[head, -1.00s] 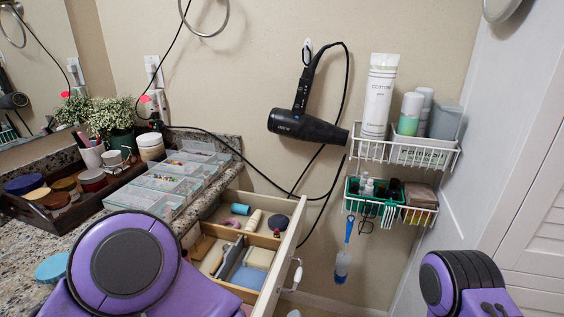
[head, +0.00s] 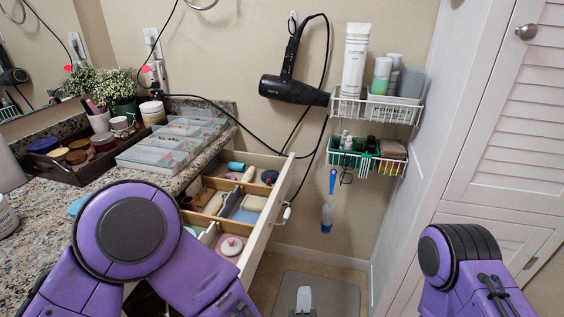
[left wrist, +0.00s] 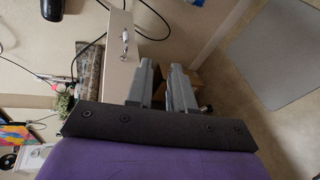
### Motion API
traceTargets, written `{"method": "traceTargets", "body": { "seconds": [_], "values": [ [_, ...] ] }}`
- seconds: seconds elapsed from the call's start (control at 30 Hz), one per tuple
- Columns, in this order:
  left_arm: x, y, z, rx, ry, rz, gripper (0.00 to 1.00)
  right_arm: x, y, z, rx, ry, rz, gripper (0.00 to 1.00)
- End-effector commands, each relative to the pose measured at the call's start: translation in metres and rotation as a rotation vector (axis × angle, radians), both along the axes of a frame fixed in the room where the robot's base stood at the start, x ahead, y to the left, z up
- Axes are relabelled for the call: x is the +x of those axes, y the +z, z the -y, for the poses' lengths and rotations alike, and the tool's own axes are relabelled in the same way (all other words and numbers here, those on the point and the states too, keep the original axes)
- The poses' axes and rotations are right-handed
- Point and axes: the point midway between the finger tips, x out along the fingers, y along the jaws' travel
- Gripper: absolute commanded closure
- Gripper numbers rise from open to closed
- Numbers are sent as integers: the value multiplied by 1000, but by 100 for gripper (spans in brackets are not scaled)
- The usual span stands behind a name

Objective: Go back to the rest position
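My left arm comes in from the left in the head view, over the counter edge and down in front of the open drawer (head: 258,225). The tip of my left gripper (head: 303,299) shows low in the head view, over the grey floor mat (head: 345,290). In the left wrist view my left gripper (left wrist: 163,80) has two grey fingers with a narrow gap between them and nothing held there. The drawer front (left wrist: 119,60) is beside the fingers, to their left. Only a purple part of my right arm shows at the lower right; its gripper is out of view.
The drawer stands open with several items inside. The granite counter (head: 30,215) holds clear boxes (head: 165,152) and a dark tray (head: 75,173) of jars. Wire baskets (head: 375,110) and a hair dryer (head: 292,90) hang on the wall. A white louvred door (head: 510,130) is at right.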

Motion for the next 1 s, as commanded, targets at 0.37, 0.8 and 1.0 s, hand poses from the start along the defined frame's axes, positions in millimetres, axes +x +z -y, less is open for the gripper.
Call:
{"method": "traceTargets", "body": {
  "seconds": [0.37,0.8,1.0],
  "values": [
    [-8,-113,-85,658,-349,-223,78,0,0,0,0,1,-1,64],
    [-137,-233,-298,1111,-647,-822,78,0,0,0,0,1,-1,64],
    [-188,-220,-352,1127,-630,-987,78,-1,25,0,0,0,-2,64]
  ]
}}
